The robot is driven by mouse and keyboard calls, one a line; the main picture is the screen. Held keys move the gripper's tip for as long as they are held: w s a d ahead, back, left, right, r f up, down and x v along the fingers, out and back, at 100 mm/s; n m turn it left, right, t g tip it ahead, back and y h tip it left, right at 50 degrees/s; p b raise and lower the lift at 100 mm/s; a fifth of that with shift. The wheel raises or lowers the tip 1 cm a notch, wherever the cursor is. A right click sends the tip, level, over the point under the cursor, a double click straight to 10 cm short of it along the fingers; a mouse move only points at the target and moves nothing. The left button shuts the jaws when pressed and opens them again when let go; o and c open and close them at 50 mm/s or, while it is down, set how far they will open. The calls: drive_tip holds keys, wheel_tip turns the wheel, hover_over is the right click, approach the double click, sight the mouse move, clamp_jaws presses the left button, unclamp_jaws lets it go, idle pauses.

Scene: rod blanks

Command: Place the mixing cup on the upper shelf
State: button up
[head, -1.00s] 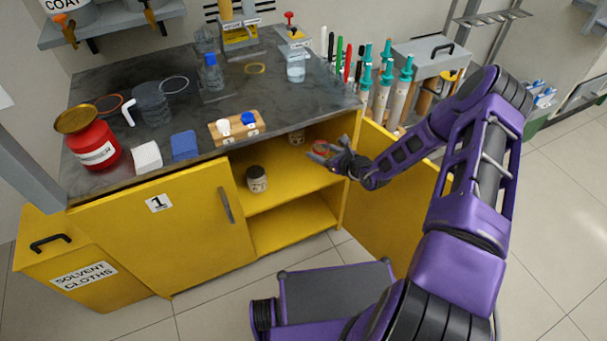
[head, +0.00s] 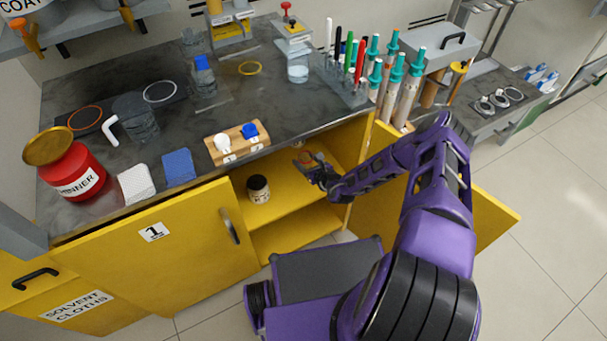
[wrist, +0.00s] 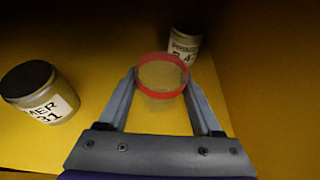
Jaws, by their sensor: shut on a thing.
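The mixing cup, a clear cup with a red rim (wrist: 161,88), is between the fingers of my gripper (wrist: 160,84) in the wrist view. My gripper is shut on it. In the head view my gripper (head: 309,165) reaches into the open right side of the yellow cabinet, over the upper shelf (head: 285,200); the cup is small and partly hidden there. The cup looks upright. I cannot tell whether its base touches the shelf.
A dark-lidded jar (head: 258,188) stands on the shelf left of my gripper; it also shows in the wrist view (wrist: 40,92). A second labelled jar (wrist: 184,46) stands behind the cup. The open yellow door (head: 485,212) is to the right. Bare shelf lies between the jars.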

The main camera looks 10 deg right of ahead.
sight(305, 179)
wheel_tip(305, 179, down, 8)
drive_tip(key=shift+r+b, duration=0.25)
drive_tip(key=shift+b, duration=0.8)
drive_tip(key=shift+f, duration=0.15)
drive_tip(key=o, duration=1.3)
drive_tip(key=shift+r, duration=0.3)
drive_tip(key=p+v, duration=0.3)
drive_tip(key=v, duration=0.9)
drive_tip(key=shift+f, duration=0.15)
